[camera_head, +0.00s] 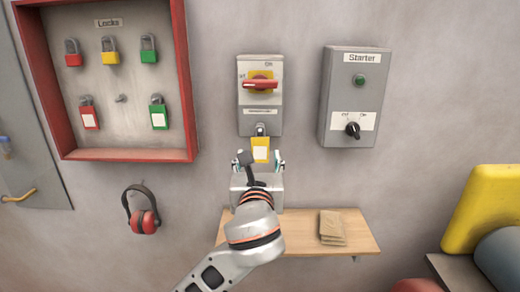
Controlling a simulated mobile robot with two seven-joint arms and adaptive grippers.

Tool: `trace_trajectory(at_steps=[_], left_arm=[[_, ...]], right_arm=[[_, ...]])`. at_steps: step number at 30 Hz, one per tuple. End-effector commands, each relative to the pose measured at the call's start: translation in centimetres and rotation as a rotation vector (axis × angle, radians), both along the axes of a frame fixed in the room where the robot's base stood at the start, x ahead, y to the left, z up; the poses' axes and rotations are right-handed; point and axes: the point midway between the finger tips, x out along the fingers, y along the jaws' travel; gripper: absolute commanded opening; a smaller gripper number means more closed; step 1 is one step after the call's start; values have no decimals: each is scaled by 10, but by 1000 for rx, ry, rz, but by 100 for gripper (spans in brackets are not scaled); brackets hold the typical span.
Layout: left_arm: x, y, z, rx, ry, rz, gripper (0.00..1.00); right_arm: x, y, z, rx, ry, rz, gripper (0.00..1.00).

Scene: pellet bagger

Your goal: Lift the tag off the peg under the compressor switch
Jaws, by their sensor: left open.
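A grey switch box (246,122) on the wall has a red rotary handle (261,84) turned level on a yellow plate. The small label below the handle is too small to read. A yellow tag (261,143) with a white patch hangs at the box's lower edge; its top meets a small dark fitting, and the peg itself is not clear. My left gripper (261,161) is open, just below and in front of the tag, with a fingertip on either side of it. I cannot tell whether the fingers touch it. My right gripper is not in view.
A red-framed lock board (120,155) with several padlocks hangs at the left, above red ear defenders (143,222). A starter box (338,135) is to the right. A wooden shelf (365,238) below holds brown folded paper (332,227). Yellow and grey shapes stand far right.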

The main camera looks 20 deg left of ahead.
Motion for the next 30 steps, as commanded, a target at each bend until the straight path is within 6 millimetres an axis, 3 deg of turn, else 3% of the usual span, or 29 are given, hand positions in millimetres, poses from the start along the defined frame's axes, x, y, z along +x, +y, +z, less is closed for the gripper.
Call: trace_trajectory(at_steps=[9,18,22,23,30], left_arm=[[41,9,0,-1,1,2,53],[46,11,0,-2,0,1,53],[46,11,0,-2,1,1,22],[46,11,0,-2,1,1,18],[46,10,0,-2,0,1,18]], right_arm=[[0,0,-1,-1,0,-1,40],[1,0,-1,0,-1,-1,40],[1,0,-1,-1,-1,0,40],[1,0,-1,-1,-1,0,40],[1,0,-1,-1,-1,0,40]])
